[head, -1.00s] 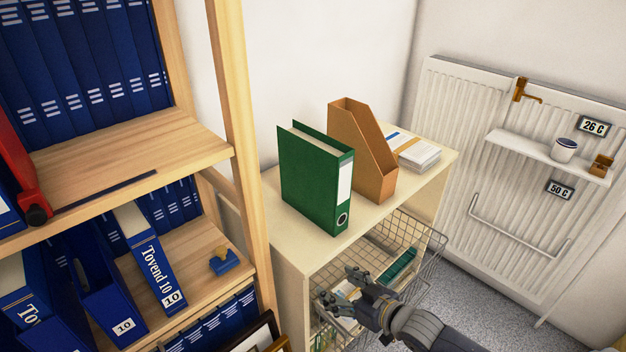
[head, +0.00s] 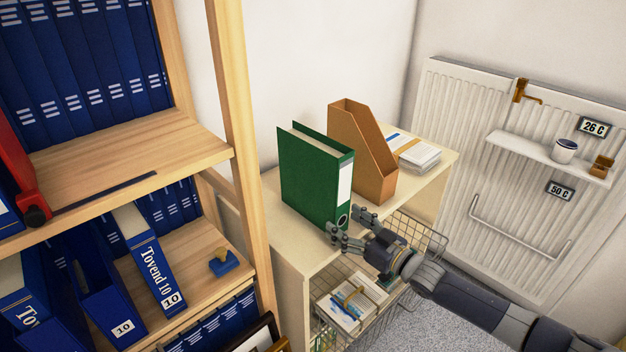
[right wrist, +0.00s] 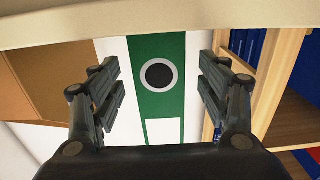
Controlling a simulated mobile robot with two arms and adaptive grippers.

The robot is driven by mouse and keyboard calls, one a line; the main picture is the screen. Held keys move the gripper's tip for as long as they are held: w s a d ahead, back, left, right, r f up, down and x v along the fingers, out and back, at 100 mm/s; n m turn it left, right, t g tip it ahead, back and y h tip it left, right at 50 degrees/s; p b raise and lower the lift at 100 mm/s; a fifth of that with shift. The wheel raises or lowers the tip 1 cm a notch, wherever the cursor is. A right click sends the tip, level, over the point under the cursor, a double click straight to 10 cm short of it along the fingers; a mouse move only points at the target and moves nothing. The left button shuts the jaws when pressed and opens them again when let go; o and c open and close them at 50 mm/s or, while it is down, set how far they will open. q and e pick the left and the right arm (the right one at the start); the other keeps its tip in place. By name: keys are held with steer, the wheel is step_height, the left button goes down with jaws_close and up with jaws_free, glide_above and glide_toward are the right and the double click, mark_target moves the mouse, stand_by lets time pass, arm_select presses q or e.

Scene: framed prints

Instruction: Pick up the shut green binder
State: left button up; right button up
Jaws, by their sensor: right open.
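The shut green binder (head: 314,180) stands upright on top of the pale cabinet (head: 283,233), with its white label and ring hole on the spine facing the front right. My right gripper (head: 346,227) is open and empty, just in front of the lower part of the spine. In the right wrist view the green binder (right wrist: 157,110) shows between the two open fingers of my right gripper (right wrist: 160,88), with the dark ring hole near the middle. I cannot tell whether the fingertips touch it. My left gripper is not in view.
A brown magazine file (head: 365,160) stands close behind and right of the binder, and a stack of papers (head: 416,153) lies beyond it. A wire basket (head: 408,240) sticks out below the cabinet top. A wooden shelf (head: 240,120) with blue binders rises at the left.

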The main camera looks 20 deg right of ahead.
steer(key=shift+x, duration=2.8)
steer(key=c, duration=1.6)
steer(key=shift+r, duration=0.15)
